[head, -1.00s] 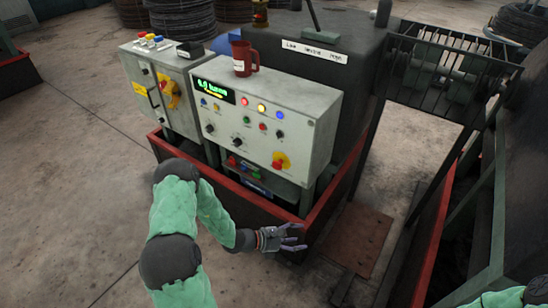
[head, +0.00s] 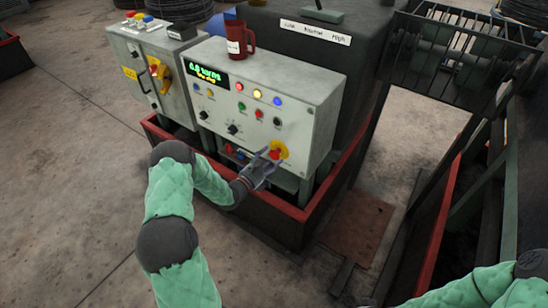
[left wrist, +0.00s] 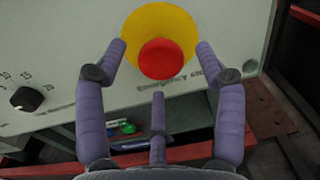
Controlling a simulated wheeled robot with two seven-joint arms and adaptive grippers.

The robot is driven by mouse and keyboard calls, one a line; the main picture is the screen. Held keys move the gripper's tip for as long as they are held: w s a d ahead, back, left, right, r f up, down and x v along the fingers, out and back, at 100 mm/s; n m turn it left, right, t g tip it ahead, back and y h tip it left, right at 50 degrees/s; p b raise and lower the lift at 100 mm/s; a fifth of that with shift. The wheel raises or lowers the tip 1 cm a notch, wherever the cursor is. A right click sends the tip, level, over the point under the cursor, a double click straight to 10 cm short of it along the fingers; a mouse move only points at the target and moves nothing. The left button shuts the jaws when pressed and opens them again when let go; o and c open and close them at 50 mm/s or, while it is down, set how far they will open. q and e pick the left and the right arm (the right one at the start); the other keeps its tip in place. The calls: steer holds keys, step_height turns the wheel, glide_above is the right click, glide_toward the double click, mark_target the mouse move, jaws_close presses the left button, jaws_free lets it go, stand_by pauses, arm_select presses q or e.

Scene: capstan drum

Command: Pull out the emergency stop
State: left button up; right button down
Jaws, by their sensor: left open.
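The emergency stop is a red mushroom button on a yellow round plate, low on the right of the grey control panel (head: 320,95). In the left wrist view the red button (left wrist: 167,60) and yellow plate (left wrist: 150,22) fill the top middle, with the words "Emergency stop" partly hidden below. My left gripper (head: 264,163) is open, its fingers spread on both sides of the button and one below. In the left wrist view the open gripper (left wrist: 160,72) holds nothing. I cannot tell if a finger touches the plate. My right gripper is out of view.
A red mug (head: 241,40) stands on top of the panel. A second grey cabinet (head: 135,50) with a yellow and red switch is to the left. A red-rimmed base (head: 297,212) runs below. A black knob (left wrist: 27,98) lies left of the button.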

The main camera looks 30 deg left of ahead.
mark_target(273, 156)
arm_select(q)
steer(key=shift+w+d+b, duration=0.2)
steer(key=shift+w+b, duration=0.15)
steer(key=shift+w, duration=1.15)
jaws_close()
steer(key=shift+s+p, duration=0.55)
jaws_free()
steer(key=shift+s, duration=0.1)
steer(key=shift+s+a, duration=0.1)
